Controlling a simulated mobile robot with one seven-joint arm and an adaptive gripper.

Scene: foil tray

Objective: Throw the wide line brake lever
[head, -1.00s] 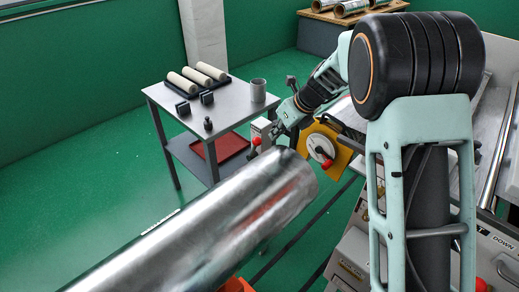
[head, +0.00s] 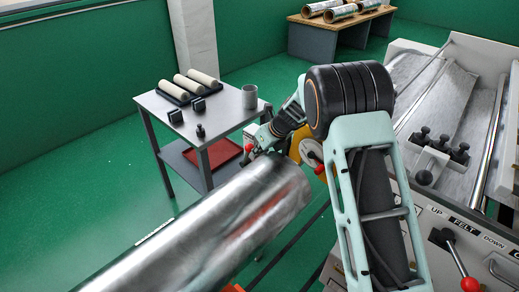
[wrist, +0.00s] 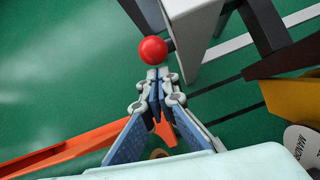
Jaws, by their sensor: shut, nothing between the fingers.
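A red ball knob (head: 250,148) shows beyond the large metal roll, near the grey side table. In the wrist view a red ball (wrist: 152,50) lies just beyond my fingertips, with a small gap in the picture; the depth of that gap is unclear. My gripper (wrist: 157,77) is shut and empty, its fingers together and pointing at the ball. In the head view my gripper (head: 264,138) is small and partly blends with what is behind it. No label naming the wide line brake lever is readable, and the shaft under the red ball is hidden.
The metal roll (head: 225,225) fills the lower front. A grey side table (head: 228,113) holds rollers and a cup. A yellow plate with a dial (wrist: 296,104) and an orange bar (wrist: 70,147) flank my gripper. A FELT lever (head: 459,263) stands on the right panel.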

